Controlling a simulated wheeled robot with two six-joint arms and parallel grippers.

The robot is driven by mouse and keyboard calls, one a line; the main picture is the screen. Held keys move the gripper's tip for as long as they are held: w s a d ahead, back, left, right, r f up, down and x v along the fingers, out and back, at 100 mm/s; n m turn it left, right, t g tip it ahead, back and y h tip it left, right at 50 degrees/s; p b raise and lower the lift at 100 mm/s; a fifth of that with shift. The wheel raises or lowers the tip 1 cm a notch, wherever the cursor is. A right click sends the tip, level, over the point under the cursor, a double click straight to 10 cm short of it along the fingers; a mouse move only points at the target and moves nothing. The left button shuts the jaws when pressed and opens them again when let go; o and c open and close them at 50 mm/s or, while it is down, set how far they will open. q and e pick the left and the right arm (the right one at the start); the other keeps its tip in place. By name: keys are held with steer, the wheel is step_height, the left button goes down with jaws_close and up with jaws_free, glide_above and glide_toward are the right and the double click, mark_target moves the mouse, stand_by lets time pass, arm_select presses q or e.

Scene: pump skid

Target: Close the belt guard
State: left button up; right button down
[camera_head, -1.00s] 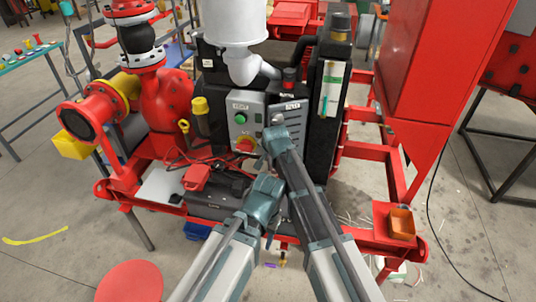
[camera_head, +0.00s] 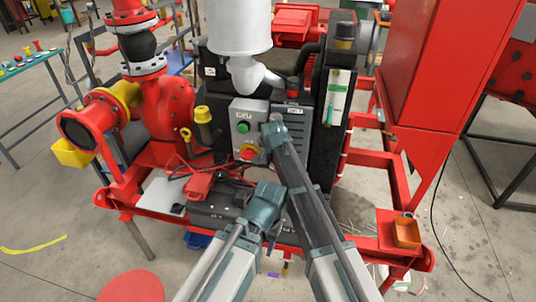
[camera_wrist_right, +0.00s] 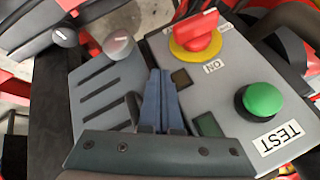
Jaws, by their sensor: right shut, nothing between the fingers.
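A grey louvred panel (camera_head: 300,120) with a white label sits beside the control box on the dark machine; it may be the belt guard, but I cannot tell for sure or see how far open it is. In the right wrist view the panel (camera_wrist_right: 98,88) has slots and two knobs along its edge. My right gripper (camera_wrist_right: 160,100) is shut and empty, its blue fingers in front of the seam between panel and control box; I cannot tell if they touch. In the head view my right wrist (camera_head: 276,132) covers part of the panel. My left wrist (camera_head: 264,203) is lower, its fingers hidden.
The control box (camera_head: 245,115) has a green button (camera_head: 243,127) and a red knob (camera_head: 248,152). Red pump pipework (camera_head: 165,110) stands left, a tall red housing (camera_head: 435,65) right. A white canister (camera_head: 238,28) is above.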

steer(key=shift+w, duration=0.7)
